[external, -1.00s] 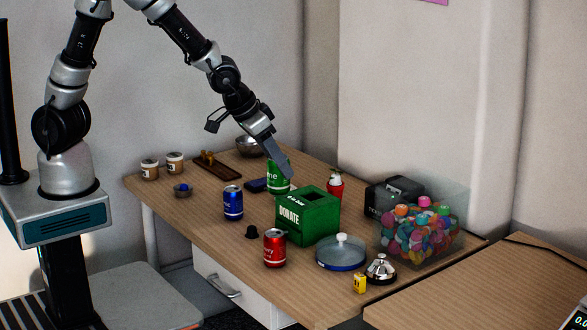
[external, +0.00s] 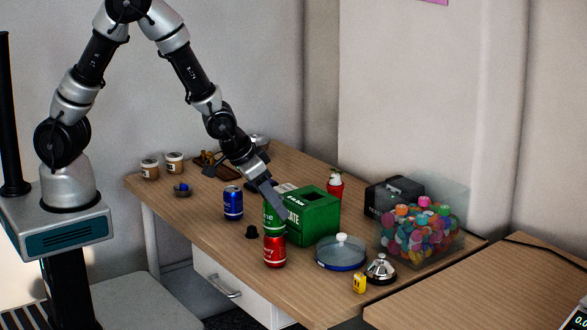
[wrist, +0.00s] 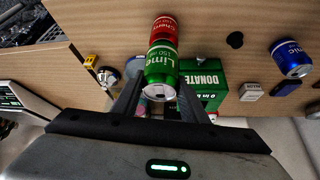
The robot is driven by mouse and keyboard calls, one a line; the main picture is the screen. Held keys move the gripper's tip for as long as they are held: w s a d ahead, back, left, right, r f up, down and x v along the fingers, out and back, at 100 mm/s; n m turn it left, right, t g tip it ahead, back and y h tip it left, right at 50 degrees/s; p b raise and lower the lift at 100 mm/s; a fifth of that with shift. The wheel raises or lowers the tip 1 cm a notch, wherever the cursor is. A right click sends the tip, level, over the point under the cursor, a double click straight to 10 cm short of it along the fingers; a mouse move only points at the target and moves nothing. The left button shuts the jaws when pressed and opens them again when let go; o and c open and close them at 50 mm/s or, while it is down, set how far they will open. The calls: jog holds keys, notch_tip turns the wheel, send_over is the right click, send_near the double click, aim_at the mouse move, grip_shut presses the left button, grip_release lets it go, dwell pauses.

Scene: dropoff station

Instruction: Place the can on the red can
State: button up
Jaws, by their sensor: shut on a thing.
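A red can (external: 275,251) stands upright near the front edge of the table. My gripper (external: 279,214) is shut on a green can (external: 270,217), which shows directly above the red can in the external view. In the wrist view the green can (wrist: 161,66) sits between my fingers (wrist: 160,100), and the red can (wrist: 163,30) shows just beyond it, partly hidden by it. I cannot tell whether the two cans touch. Part of the green can is hidden by my fingers and by the closeness of the green box.
A green donation box (external: 314,217) stands close to the right of the cans. A blue can (external: 233,203) stands to the left, with a small black item (external: 252,232) between. A lidded glass dish (external: 341,253), bell (external: 381,270) and yellow item (external: 360,283) are at the right.

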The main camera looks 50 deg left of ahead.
jog(key=shift+f, duration=0.1)
jog(key=o, duration=1)
jog(key=shift+r, duration=0.2)
jog(key=p+v, duration=0.6)
jog(key=v, duration=0.6)
